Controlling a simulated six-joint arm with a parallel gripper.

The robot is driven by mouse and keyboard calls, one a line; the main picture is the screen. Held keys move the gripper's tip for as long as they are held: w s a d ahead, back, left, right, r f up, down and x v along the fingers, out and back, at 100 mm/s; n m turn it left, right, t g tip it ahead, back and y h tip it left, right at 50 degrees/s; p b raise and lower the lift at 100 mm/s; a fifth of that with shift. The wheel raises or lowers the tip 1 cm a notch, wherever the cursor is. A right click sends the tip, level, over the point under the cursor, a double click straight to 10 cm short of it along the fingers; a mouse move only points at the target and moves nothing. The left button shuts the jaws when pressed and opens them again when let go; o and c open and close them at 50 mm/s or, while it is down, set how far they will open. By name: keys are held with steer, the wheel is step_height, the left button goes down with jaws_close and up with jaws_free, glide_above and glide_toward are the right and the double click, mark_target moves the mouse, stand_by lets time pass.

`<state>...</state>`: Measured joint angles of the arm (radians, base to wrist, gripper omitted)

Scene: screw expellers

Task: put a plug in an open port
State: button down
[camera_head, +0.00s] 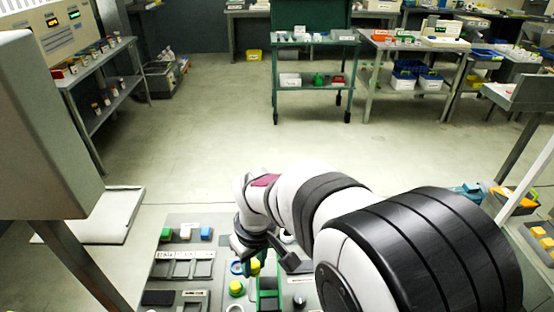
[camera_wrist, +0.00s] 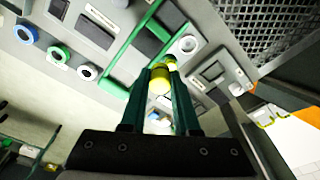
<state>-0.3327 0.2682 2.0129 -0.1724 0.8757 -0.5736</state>
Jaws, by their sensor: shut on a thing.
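My gripper (camera_wrist: 160,77) is shut on a yellow plug (camera_wrist: 159,84), held between its two green fingers in the wrist view. In the head view the yellow plug (camera_head: 255,267) shows below my wrist, above the grey panel. Another white-ringed port (camera_wrist: 187,45) lies just beyond the fingertips, to the right. I cannot tell whether the plug touches the panel.
A yellow round piece with a green base (camera_head: 236,289) and a black knob (camera_head: 299,302) stand on the panel. Slotted grey blocks (camera_head: 183,265) and small coloured blocks lie left. A grey box on a post (camera_head: 45,130) stands far left. My arm hides the panel's right side.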

steer(key=s+a+f+n, duration=0.3)
steer(key=a+f, duration=0.2)
steer(key=f, duration=0.1)
glide_above(233, 309)
steer(key=s, duration=0.1)
steer(key=shift+s+d+f, duration=0.1)
steer(key=shift+d+f, duration=0.05)
steer(key=shift+f, duration=1.05)
steer(key=shift+d+f, duration=0.15)
steer(key=shift+f, duration=1.05)
steer(key=shift+f, duration=0.5)
steer(key=shift+f, duration=0.45)
steer(key=shift+f, duration=0.45)
steer(key=shift+a, duration=0.1)
steer(key=c, duration=0.8)
jaws_free()
steer(key=shift+o, duration=0.3)
step_height(233, 309, up, 9)
